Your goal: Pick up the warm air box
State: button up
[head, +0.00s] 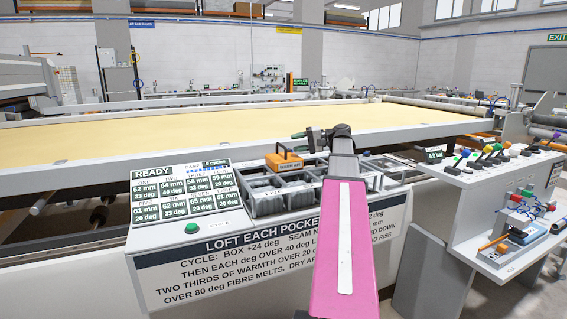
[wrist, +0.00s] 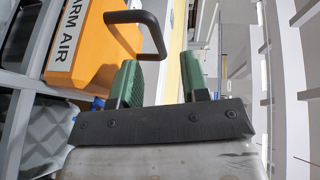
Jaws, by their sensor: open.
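The warm air box (head: 284,162) is orange with a dark handle on top. It sits at the back edge of the grey pocket tray. In the wrist view the box (wrist: 88,45), lettered "ARM AIR" in part, fills the upper left, and its black handle (wrist: 150,30) loops out to the right. My gripper (head: 300,136) is just above and to the right of the box in the head view. In the wrist view my gripper (wrist: 160,78) has its green fingers apart with nothing between them. The left finger is close to the handle; I cannot tell whether they touch.
The grey pocket tray (head: 268,203) has several open compartments. A panel marked READY (head: 182,195) with a green button stands to its left. A control console (head: 500,185) with coloured levers is at the right. The long yellow quilting bed (head: 200,131) lies behind.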

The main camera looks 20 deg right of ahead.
aim_at(282, 146)
jog(key=shift+s+x, duration=0.15)
jog(key=shift+x, duration=1.4)
jog(key=shift+s+x, duration=0.1)
jog(key=shift+x, duration=1.5)
jog(key=shift+f, duration=0.15)
grip_shut()
